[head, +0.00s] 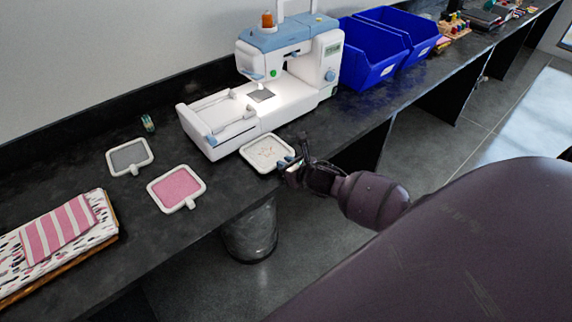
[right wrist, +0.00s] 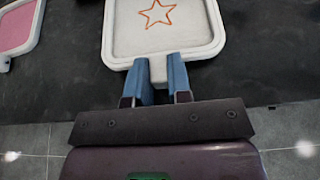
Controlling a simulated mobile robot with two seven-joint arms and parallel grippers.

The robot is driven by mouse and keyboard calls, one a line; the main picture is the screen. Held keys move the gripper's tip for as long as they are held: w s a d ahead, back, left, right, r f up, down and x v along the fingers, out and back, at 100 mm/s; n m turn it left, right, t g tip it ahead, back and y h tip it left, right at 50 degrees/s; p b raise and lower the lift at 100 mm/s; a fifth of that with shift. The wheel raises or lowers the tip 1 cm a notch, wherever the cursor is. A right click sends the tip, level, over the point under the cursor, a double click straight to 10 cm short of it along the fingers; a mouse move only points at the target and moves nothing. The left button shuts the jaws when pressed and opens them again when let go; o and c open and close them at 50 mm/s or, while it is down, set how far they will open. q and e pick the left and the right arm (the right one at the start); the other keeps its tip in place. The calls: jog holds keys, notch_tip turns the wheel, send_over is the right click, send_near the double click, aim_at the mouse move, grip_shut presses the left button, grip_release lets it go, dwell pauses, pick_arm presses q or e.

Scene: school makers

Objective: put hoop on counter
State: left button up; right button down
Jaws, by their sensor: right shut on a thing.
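The hoop (head: 266,151) is a white rounded-square frame with pale fabric, next to the sewing machine at the front of the dark counter (head: 75,165). In the right wrist view the hoop (right wrist: 203,38) shows an orange star outline on its fabric. My right gripper (head: 290,164) is shut on the hoop's small handle tab, and its blue fingers (right wrist: 163,78) sit on either side of the tab. The hoop lies flat, at or just above the counter; I cannot tell if it touches. My left gripper is not in view.
A white and blue sewing machine (head: 290,55) stands behind the hoop. A pink hoop (head: 177,188) and a grey hoop (head: 129,156) lie to the left, with folded fabric (head: 60,236) beyond. Blue bins (head: 370,62) stand right. A metal bin (head: 250,235) is below the counter edge.

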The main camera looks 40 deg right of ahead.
jog(key=shift+f, duration=0.55)
jog(key=c, duration=1.1)
grip_release()
jog(key=shift+o, duration=0.2)
jog(key=shift+s, duration=0.1)
